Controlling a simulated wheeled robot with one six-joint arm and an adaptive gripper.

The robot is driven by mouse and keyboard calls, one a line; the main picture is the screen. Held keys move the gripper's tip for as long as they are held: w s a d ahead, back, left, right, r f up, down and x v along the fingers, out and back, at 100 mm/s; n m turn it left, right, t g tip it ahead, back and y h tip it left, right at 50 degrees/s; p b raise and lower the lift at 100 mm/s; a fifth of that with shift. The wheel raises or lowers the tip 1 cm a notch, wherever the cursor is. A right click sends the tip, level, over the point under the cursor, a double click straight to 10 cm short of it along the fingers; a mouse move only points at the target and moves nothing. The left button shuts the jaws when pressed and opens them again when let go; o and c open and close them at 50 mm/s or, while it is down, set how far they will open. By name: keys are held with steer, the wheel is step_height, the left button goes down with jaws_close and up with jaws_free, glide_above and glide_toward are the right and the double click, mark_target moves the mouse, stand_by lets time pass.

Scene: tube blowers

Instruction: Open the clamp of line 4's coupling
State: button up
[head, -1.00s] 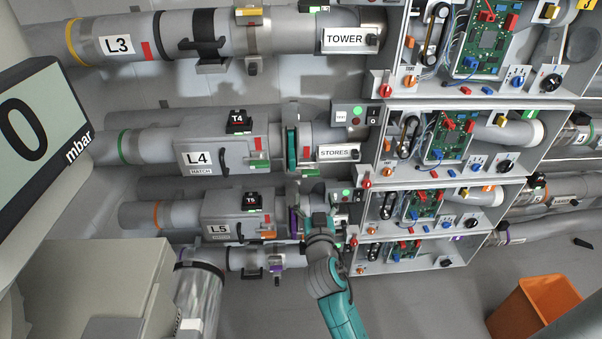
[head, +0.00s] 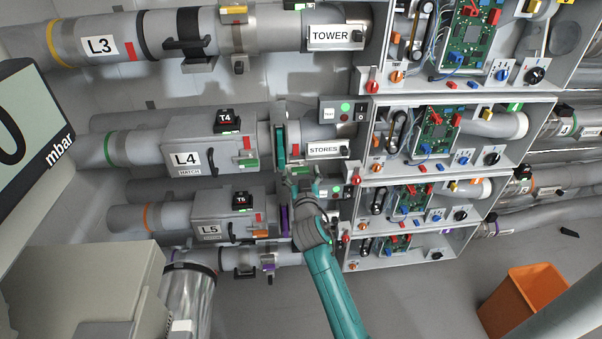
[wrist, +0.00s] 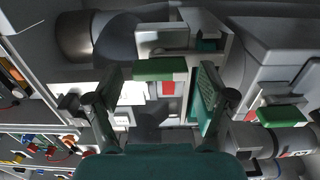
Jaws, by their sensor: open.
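Line 4's pipe carries the L4 label (head: 185,160). Its coupling has a teal band (head: 281,142), just left of the STORES sign (head: 326,149). My gripper (head: 298,176) is at the lower side of this coupling and hides part of it. In the wrist view my gripper (wrist: 158,95) is open, with one finger on each side. A green clamp handle (wrist: 160,69) lies ahead between the fingertips, with a red mark (wrist: 168,88) by it. The fingers look apart from the handle; exact contact cannot be told.
The L4 hatch has its own green latch (head: 248,165), which also shows at right in the wrist view (wrist: 282,116). L5's pipe (head: 150,218) runs close below. Open control boxes (head: 440,135) stand at right. An orange bin (head: 541,300) is on the floor.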

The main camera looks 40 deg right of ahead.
jaws_close()
steer(key=shift+n, duration=0.4)
steer(key=n, duration=0.3)
steer(key=shift+a+n, duration=0.1)
steer(key=shift+n, duration=0.3)
steer(key=n, duration=0.4)
steer(key=shift+f, duration=0.1)
steer(key=n, duration=0.5)
steer(key=shift+w+a+f, duration=0.1)
steer(key=n, duration=0.4)
steer(key=shift+f, duration=0.1)
steer(key=shift+n, duration=0.3)
